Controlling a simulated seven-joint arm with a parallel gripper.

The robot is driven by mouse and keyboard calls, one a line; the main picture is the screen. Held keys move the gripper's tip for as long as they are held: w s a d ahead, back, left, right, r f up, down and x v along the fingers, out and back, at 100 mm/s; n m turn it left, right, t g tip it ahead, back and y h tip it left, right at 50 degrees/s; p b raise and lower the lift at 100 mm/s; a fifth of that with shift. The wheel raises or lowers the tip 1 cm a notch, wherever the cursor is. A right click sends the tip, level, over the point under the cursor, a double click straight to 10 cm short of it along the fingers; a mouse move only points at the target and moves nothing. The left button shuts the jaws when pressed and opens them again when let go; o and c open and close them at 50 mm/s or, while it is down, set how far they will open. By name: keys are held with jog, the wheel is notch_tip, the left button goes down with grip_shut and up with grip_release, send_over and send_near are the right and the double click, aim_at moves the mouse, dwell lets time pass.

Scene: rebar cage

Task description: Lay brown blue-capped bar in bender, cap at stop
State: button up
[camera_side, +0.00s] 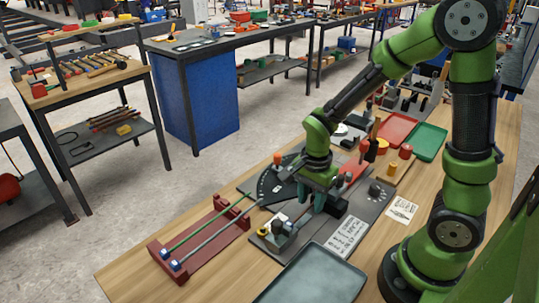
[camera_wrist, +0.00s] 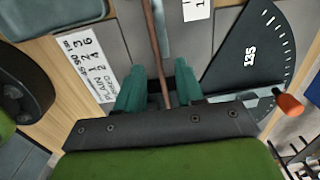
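The brown bar (camera_wrist: 154,45) runs lengthwise through the wrist view, along the grey bender (camera_wrist: 95,20). It passes between the two green fingers of my gripper (camera_wrist: 158,88), with a gap visible on each side. My gripper is open around the bar, low over the bender; it also shows in the side view (camera_side: 318,195). In the side view the bender is a dark plate (camera_side: 373,215) with a fan-shaped angle scale (camera_side: 270,187). A metal block (camera_side: 282,232) sits at its near-left end. The brown bar's blue cap cannot be made out in either view.
A red rack (camera_side: 232,232) left of the bender holds a green bar (camera_side: 205,222) and a grey bar (camera_side: 215,235), both blue-capped. A grey tray (camera_side: 312,278) lies in front. Red (camera_side: 397,130) and green (camera_side: 428,142) trays stand behind. An orange knob (camera_wrist: 290,104) rises beside the scale.

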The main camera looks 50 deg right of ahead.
notch_tip(320, 180, up, 17)
dwell(0.7)
dwell(0.5)
jog(key=shift+r, duration=2.95)
jog(key=s+a+f+n+t+y, duration=0.1)
jog(key=s+a+n+t, duration=0.1)
jog(key=n, duration=0.5)
jog(key=s+a+f+n+t+y, duration=0.1)
jog(key=s+f+n+t, duration=0.1)
jog(key=n+t, duration=0.3)
jog(key=shift+s+a+f+n, duration=0.15)
jog(key=shift+s+a+n, duration=0.35)
jog(key=shift+n, duration=0.5)
